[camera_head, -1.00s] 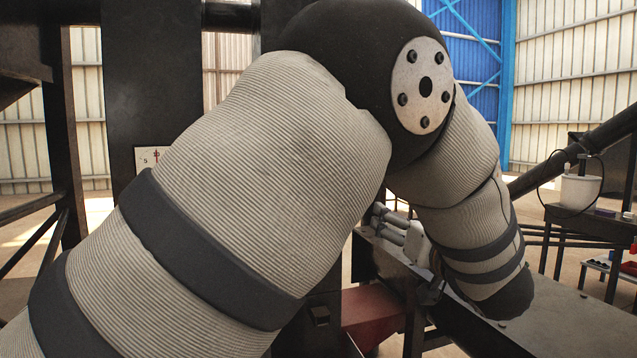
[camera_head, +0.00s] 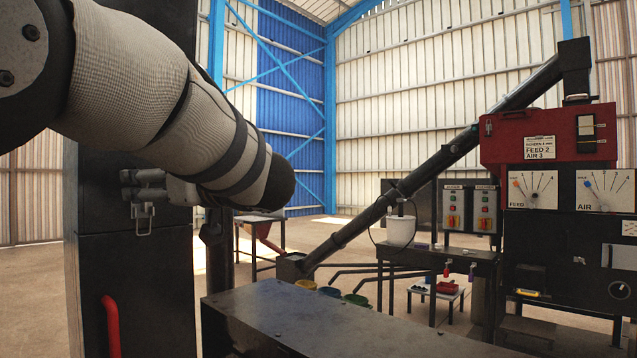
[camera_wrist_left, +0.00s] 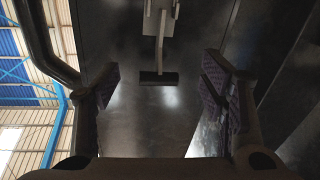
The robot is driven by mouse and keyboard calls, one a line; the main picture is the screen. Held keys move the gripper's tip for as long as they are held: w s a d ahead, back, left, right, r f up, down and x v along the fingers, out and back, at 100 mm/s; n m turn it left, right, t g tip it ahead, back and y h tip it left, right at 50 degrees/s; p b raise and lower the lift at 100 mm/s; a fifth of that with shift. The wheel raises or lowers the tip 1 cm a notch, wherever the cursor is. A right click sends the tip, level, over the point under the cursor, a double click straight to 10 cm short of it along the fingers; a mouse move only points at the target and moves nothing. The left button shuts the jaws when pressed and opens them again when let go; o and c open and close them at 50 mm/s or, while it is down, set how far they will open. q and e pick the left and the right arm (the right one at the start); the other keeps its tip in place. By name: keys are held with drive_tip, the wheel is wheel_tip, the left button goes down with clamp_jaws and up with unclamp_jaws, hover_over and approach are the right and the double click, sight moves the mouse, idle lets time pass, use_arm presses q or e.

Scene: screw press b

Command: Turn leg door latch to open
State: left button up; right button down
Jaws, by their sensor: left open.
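In the left wrist view, the latch (camera_wrist_left: 160,40) is a pale grey fitting on a dark metal panel. A straight stem runs from it to a short dark crossbar (camera_wrist_left: 158,78). My left gripper (camera_wrist_left: 160,88) is open, one ridged finger on each side of the crossbar, with visible gaps. I cannot tell its distance to the panel. In the head view, my left arm comes in from the upper left and hides most of the left gripper. A metal clasp (camera_head: 143,218) shows on the dark upright housing. My right gripper is out of view.
A red bar handle (camera_head: 111,325) is low on the dark housing (camera_head: 150,280). A dark flat-topped casing (camera_head: 300,315) lies to its right. A control panel (camera_head: 560,190) with dials and a bench with a white bucket (camera_head: 401,231) stand at the right. A dark curved tube (camera_wrist_left: 42,40) runs beside the gripper.

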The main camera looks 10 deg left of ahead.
use_arm(q)
drive_tip(key=shift+x, duration=1.8)
